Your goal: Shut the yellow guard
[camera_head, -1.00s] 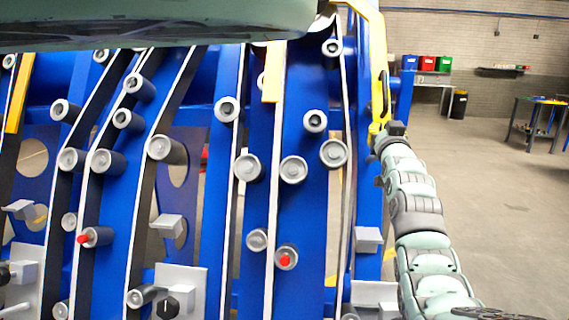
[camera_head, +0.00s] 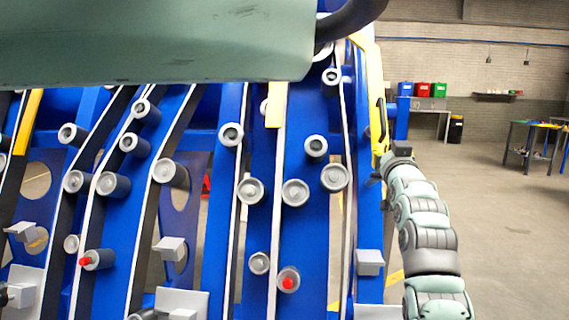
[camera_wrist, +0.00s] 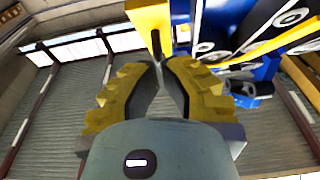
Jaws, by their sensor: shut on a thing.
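The yellow guard (camera_head: 375,85) is a bent yellow bar at the upper right edge of the blue harvester chassis (camera_head: 310,230). My gripper (camera_head: 385,158) is at the guard's lower end, on the right side of the chassis. In the wrist view, my gripper (camera_wrist: 160,65) has its yellow-padded fingers closed together at the yellow guard piece (camera_wrist: 150,20). The exact contact at the fingertips is partly hidden.
Several grey rollers (camera_head: 335,177) stick out from the chassis front. The floor (camera_head: 480,220) to the right is clear.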

